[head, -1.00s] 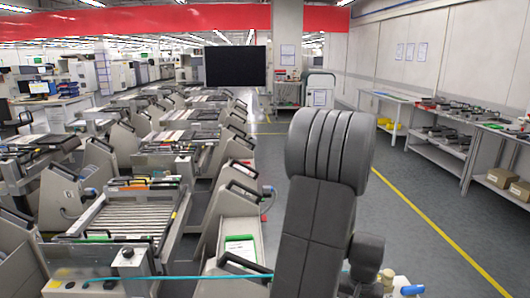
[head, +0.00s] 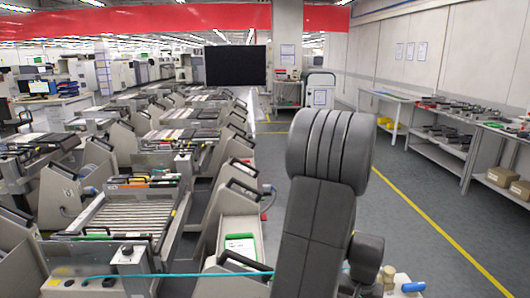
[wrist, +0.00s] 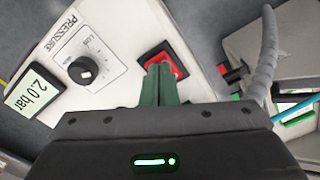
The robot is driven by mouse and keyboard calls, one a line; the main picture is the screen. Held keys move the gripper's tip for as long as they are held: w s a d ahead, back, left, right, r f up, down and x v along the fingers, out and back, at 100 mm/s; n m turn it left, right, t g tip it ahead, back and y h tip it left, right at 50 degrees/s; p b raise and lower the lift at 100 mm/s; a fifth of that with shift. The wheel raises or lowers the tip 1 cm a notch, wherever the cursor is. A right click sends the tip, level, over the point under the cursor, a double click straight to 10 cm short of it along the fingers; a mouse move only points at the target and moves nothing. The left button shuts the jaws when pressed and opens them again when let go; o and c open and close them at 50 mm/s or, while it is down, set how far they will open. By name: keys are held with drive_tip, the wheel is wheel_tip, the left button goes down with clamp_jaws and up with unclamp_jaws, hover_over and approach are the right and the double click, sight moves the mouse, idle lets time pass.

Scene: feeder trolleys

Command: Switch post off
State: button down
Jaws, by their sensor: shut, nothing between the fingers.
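In the wrist view, the post's light panel (wrist: 119,88) runs diagonally. It carries a red switch (wrist: 180,70) in a dark frame, a black PRESSURE knob (wrist: 85,72) and a display (wrist: 35,93) reading 2.0 bar. My gripper (wrist: 160,70) has its green fingers together, with nothing between them. The fingertips are over the switch and hide part of it. I cannot tell whether they touch it, or which way the switch is set. In the head view my arm blocks the gripper and the panel.
A grey hose (wrist: 265,55) curves close to my gripper's right side in the wrist view. Feeder trolleys (head: 135,215) fill the left of the head view, and a workbench (head: 437,146) stands along the right wall. The floor (head: 410,225) between is clear.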

drive_tip(key=shift+f, duration=0.35)
drive_tip(key=shift+r+p, duration=2.45)
drive_tip(key=shift+r, duration=1.15)
drive_tip(key=shift+f, duration=0.25)
wheel_tip(320, 180, down, 7)
drive_tip(key=b, duration=0.5)
drive_tip(key=shift+r, duration=0.25)
drive_tip(key=shift+r, duration=0.1)
